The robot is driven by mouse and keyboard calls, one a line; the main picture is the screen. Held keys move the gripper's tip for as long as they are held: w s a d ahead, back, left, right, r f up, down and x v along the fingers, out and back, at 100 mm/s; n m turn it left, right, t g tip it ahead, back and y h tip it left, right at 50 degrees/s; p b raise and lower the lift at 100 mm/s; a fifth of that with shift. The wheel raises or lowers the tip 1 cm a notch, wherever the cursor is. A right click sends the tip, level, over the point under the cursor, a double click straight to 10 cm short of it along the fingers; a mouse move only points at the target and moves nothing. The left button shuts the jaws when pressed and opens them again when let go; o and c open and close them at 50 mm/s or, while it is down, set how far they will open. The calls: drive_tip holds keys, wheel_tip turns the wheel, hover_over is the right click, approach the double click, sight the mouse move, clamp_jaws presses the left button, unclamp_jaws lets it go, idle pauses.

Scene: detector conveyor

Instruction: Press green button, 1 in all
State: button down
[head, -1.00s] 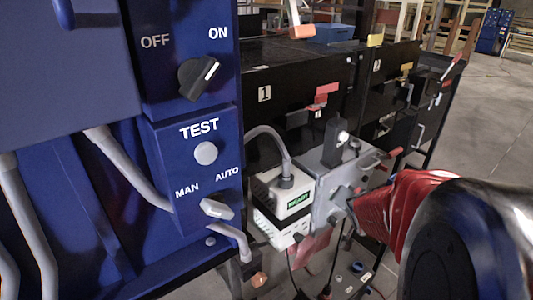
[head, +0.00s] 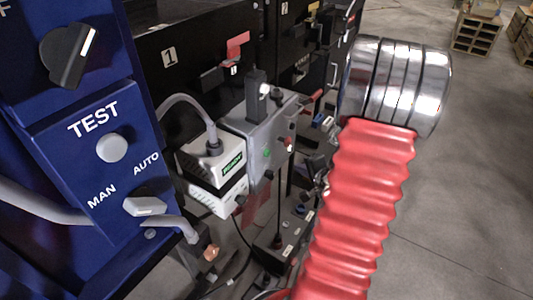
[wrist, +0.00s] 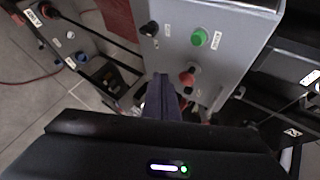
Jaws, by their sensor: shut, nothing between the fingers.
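The green button (wrist: 199,38) is a round knob on the face of a grey control box (wrist: 232,62) in the wrist view. It also shows as a small green spot in the head view (head: 267,153), on the side of the box. My gripper (wrist: 161,80) is shut and empty. In the wrist picture its dark fingertips appear below and left of the green button, beside a red knob (wrist: 187,79). I cannot tell the distance from the fingertips to the box face. No contact with the green button is visible.
A black knob (wrist: 149,29) sits left of the green button. A second box with buttons (head: 284,236) stands low on the floor. A blue TEST panel (head: 90,160) fills the left of the head view. Open floor (head: 460,150) lies at the right.

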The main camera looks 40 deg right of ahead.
sight(268, 153)
drive_tip(key=shift+w, duration=0.1)
drive_tip(key=w+a, duration=0.2)
drive_tip(key=w, duration=0.6)
drive_tip(key=shift+w+a, duration=0.15)
drive_tip(key=shift+a, duration=0.1)
drive_tip(key=shift+w, duration=0.15)
idle(2.1)
drive_tip(key=shift+w+a+r, duration=0.1)
drive_tip(key=shift+w+a, duration=0.05)
drive_tip(key=shift+w, duration=0.1)
